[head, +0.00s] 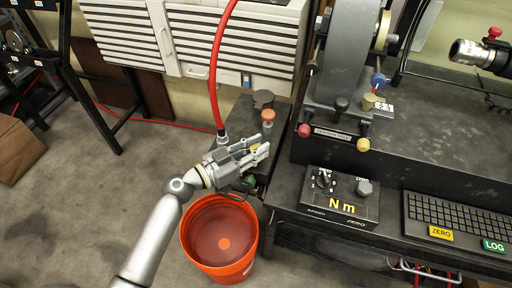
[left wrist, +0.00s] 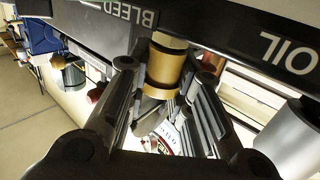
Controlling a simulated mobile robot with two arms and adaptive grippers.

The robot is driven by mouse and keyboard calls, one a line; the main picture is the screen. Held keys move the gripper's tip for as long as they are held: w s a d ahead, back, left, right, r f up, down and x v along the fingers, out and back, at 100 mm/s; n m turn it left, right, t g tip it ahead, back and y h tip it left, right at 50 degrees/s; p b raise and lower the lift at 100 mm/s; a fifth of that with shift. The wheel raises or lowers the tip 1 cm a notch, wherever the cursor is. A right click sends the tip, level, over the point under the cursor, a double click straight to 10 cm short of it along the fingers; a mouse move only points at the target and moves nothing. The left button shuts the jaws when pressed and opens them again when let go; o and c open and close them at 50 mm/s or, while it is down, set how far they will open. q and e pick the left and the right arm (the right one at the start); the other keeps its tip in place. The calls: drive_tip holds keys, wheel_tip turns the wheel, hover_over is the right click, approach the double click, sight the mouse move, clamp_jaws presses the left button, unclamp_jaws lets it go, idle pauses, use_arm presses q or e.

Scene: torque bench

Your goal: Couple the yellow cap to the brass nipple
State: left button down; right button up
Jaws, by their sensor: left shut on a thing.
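My left gripper (head: 254,154) is beside the dark bench block, above the orange bucket, with its fingers around a small yellow piece that looks like the yellow cap (head: 256,147). In the left wrist view the gripper (left wrist: 166,70) has a gold-yellow cylinder, the cap (left wrist: 162,88), between its fingers, against the dark panel between the BLEED and OIL labels. The gold body shows a duller upper part and a brighter lower rim. I cannot tell where cap and brass nipple separate, or whether they are joined. My right gripper is not in view.
An orange bucket (head: 219,238) stands on the floor below the gripper. A red hose (head: 216,80) hangs close behind it. An orange knob (head: 268,116) stands just beyond the fingers. The bench with the Nm box (head: 340,195) and keyboard (head: 455,218) is to the right.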

use_arm(q)
drive_tip(key=shift+r, duration=0.1)
idle(0.3)
drive_tip(key=c, duration=1.2)
unclamp_jaws()
drive_tip(key=v, duration=1.2)
